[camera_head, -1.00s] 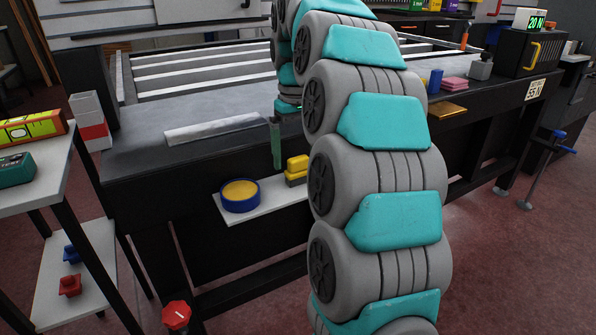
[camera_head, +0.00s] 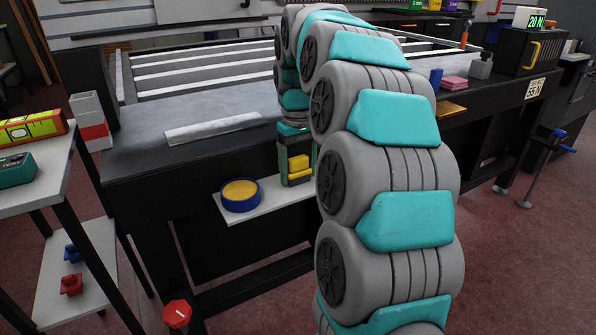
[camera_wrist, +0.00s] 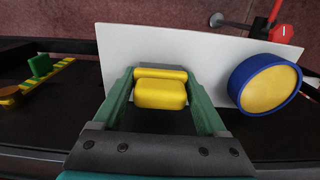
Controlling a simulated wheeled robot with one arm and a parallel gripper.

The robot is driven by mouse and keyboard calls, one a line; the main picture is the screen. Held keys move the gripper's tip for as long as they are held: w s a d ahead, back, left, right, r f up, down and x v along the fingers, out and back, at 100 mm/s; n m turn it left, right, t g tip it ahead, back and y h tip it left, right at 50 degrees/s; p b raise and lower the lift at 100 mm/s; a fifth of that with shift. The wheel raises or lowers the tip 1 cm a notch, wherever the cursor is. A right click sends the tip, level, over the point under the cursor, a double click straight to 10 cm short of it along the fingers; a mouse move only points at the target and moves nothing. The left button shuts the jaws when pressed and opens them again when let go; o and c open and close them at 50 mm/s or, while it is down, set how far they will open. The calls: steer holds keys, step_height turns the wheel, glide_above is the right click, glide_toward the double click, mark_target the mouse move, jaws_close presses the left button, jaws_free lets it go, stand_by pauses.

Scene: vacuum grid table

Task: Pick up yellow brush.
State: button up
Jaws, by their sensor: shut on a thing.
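The yellow brush (camera_head: 299,163) is at the white shelf on the front of the table, with a dark part below its yellow top. In the wrist view the yellow brush (camera_wrist: 160,90) lies between the two green fingers of my gripper (camera_wrist: 160,85). In the head view my gripper (camera_head: 298,165) reaches down from above, with a finger on each side of the brush. It is shut on the brush. I cannot tell whether the brush still touches the shelf.
The white shelf (camera_head: 270,205) also holds a round blue tub with a yellow top (camera_head: 240,194), left of my gripper in the head view. The table's dark front edge (camera_head: 150,175) is close behind. A grey bar (camera_head: 213,128) lies on the tabletop.

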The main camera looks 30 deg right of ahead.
mark_target(297, 158)
steer(key=c, duration=0.7)
steer(key=shift+r, duration=0.1)
steer(key=shift+r, duration=0.9)
steer(key=shift+a+r, duration=0.1)
steer(key=shift+r, duration=0.65)
steer(key=s+a, duration=0.2)
steer(key=a, duration=0.2)
steer(key=s+a+r+b, duration=0.1)
steer(key=s+a, duration=0.2)
steer(key=a, duration=0.2)
steer(key=s+a+b, duration=0.1)
steer(key=s+a, duration=0.2)
steer(key=a, duration=0.1)
steer(key=shift+s+a+r, duration=0.2)
steer(key=shift+a+r, duration=0.05)
